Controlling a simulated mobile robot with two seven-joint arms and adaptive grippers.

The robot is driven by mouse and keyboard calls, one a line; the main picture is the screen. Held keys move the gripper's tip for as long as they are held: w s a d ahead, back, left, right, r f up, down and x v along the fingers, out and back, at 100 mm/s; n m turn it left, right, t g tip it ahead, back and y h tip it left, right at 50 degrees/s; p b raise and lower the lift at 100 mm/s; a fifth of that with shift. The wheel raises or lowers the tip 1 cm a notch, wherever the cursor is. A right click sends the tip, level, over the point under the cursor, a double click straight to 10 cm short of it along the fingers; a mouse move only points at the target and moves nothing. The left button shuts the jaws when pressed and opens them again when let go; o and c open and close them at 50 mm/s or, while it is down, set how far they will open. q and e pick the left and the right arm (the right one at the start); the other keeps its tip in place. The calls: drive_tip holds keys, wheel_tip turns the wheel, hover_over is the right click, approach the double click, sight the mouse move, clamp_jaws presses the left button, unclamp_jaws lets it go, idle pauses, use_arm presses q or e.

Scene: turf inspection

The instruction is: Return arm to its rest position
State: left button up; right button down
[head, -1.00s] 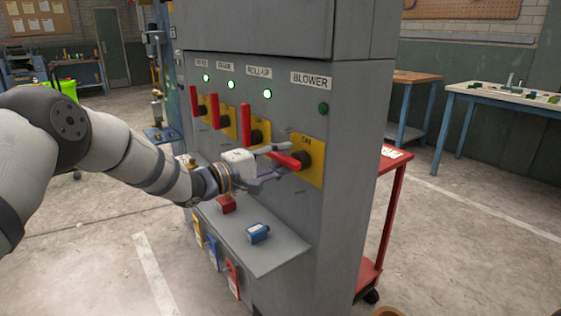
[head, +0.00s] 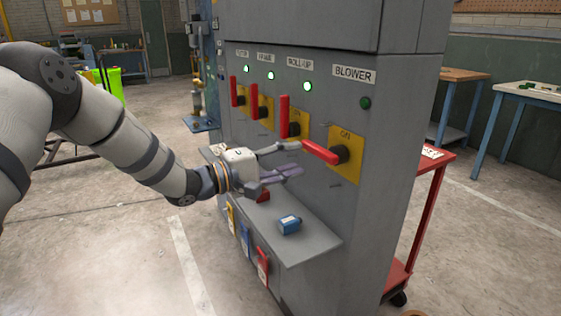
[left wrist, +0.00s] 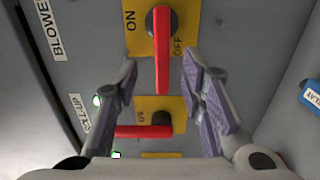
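My left gripper (head: 298,157) is in front of the grey switch panel (head: 395,170), left of the red BLOWER handle (head: 321,152). Its fingers are apart with nothing between them. In the left wrist view the open fingers (left wrist: 160,62) frame the BLOWER handle (left wrist: 163,55) from a distance and appear clear of it. That handle lies roughly horizontal on its yellow plate, and the lamp above it (head: 365,103) is unlit. The other red handles, such as ROLL-UP (head: 284,117), stand upright under lit green lamps. My right gripper is not in view.
A shelf (head: 315,243) below the handles carries a blue padlock (head: 289,225) and a red one (head: 263,196). Tags hang from its front. A red cart (head: 428,195) stands right of the cabinet. The floor left of the cabinet is mostly open.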

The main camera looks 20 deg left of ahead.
use_arm(q)
drive_tip(key=shift+v, duration=1.9)
